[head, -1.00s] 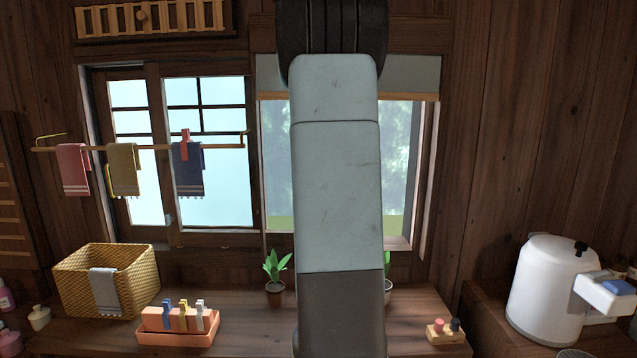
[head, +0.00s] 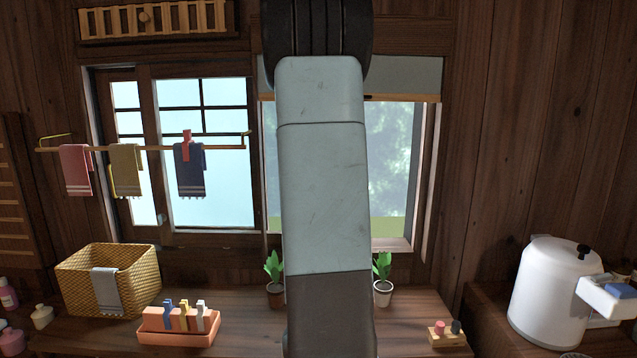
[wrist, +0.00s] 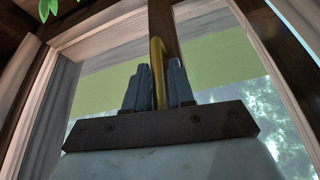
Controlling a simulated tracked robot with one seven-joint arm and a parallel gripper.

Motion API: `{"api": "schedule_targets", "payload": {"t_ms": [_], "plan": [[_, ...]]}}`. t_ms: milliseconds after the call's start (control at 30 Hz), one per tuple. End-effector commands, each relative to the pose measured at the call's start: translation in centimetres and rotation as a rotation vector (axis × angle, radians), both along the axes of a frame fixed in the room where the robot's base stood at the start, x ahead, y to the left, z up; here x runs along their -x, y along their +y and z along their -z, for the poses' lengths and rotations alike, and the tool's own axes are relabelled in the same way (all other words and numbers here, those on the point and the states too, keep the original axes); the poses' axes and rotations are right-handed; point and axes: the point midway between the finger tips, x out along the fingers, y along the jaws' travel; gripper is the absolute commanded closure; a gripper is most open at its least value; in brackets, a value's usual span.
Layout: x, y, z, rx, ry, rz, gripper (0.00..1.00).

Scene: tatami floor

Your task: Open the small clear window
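The clear window (head: 395,140) is right of the frosted panes in the head view, with trees showing through it. My arm hides its middle, so the position of its sash is hard to tell. In the wrist view, a brass handle (wrist: 156,46) stands in front of a dark upright bar (wrist: 165,22) with glass on both sides. My gripper (wrist: 159,72) has one grey finger on each side of this handle, close against it, and appears shut on it. My gripper is hidden in the head view.
A towel rail (head: 120,149) with several cloths hangs at the left, before the frosted window (head: 215,165). Potted plants (head: 383,280) stand below the clear window. A wicker basket (head: 125,280), an orange tray (head: 178,338) and a white appliance (head: 548,295) stand lower down.

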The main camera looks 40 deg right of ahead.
Motion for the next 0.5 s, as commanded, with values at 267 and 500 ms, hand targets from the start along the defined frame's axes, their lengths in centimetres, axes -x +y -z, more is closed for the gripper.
{"api": "schedule_targets", "payload": {"t_ms": [267,500], "plan": [[0.4,0.6,-1.8,0.001,-0.002,0.0,0.77],[1.4,2.1,-6.0,0.001,-0.003,-0.001,0.77]]}}
